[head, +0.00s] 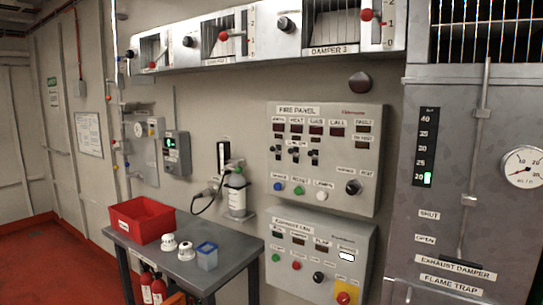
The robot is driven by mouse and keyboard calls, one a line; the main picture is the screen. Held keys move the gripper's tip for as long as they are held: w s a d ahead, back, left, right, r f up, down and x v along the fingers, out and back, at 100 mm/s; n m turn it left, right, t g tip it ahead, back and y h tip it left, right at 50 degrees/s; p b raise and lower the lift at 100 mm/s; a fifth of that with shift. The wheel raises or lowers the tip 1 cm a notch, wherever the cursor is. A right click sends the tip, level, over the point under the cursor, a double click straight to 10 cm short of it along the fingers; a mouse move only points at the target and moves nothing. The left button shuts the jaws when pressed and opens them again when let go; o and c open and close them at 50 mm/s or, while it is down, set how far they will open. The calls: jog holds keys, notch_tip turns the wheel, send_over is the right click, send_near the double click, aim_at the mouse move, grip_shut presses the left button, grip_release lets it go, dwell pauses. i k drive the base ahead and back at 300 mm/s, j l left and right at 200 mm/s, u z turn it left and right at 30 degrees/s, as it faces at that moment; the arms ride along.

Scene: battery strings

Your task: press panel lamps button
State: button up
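The fire panel (362,120) is a grey box on the wall right of centre. Along its lower row are a blue button (278,187), a green button (299,190) and a white button (321,196). The small label above the white button seems to read "LAMPS". A black knob (353,187) sits to its right. The upper row holds dark red indicator windows, with small black switches below them. Nothing covers the white button. My gripper is not visible in this view.
A second control box (335,238) with a red button on yellow hangs just below. A damper cabinet (455,130) stands at right. Red floor is clear at far left.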

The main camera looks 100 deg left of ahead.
aim_at(321, 196)
jog(key=u, duration=3.25)
